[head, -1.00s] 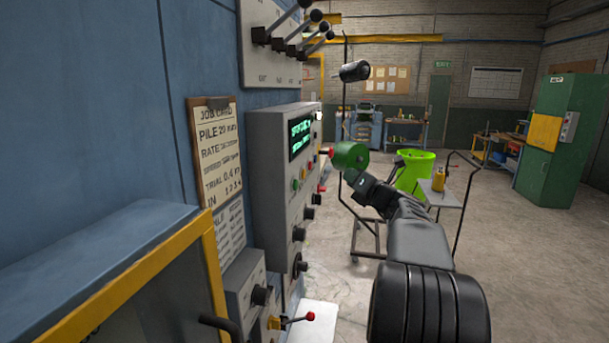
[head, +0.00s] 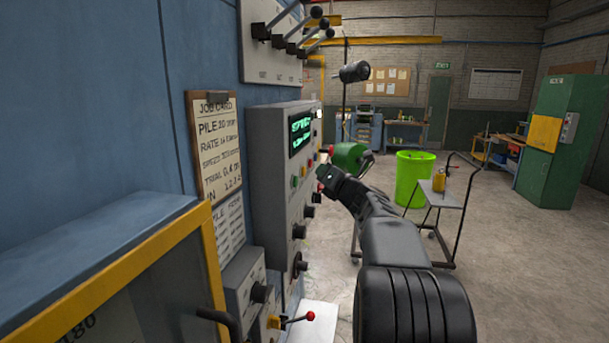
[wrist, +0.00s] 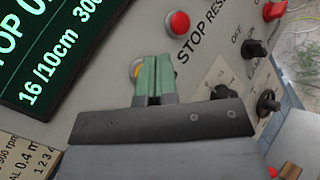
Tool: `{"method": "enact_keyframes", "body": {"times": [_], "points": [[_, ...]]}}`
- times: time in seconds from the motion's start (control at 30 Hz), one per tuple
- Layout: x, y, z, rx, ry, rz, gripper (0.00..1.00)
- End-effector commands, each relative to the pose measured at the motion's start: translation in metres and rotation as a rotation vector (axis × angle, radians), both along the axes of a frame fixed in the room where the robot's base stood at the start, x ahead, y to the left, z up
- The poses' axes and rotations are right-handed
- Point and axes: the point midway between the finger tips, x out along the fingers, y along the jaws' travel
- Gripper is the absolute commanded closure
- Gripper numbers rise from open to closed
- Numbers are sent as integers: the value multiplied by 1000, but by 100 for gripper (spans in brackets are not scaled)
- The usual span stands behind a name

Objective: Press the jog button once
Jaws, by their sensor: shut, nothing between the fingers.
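The grey control panel (head: 270,150) with a lit green display (head: 300,134) stands left of my arm in the head view. My gripper (head: 322,174) is shut and empty, its tips close to the panel's buttons. In the wrist view the green fingertips (wrist: 153,75) are together in front of a yellow button (wrist: 136,68), which they mostly hide. Its label cannot be read, so I cannot tell if it is the jog button. Contact cannot be told either. A red button (wrist: 178,23) beside the words STOP RESET is just above the fingertips.
Black knobs (wrist: 254,48) and another red button (wrist: 273,10) are to the right in the wrist view. A job card (head: 215,148) hangs left of the panel. A green rounded part (head: 347,155) is just beyond my gripper.

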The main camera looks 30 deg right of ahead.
Motion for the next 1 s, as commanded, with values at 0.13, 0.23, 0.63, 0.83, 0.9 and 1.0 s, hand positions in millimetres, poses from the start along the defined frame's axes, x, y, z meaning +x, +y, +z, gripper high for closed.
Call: {"method": "enact_keyframes", "body": {"times": [0.13,0.23,0.63,0.83,0.9,1.0], "points": [[6,6,-1,1,0,0,100],[8,8,0,1,0,0,100],[8,9,0,1,1,-1,100],[8,9,0,1,0,0,100],[8,9,0,1,1,-1,100],[8,9,0,1,0,0,100]]}}
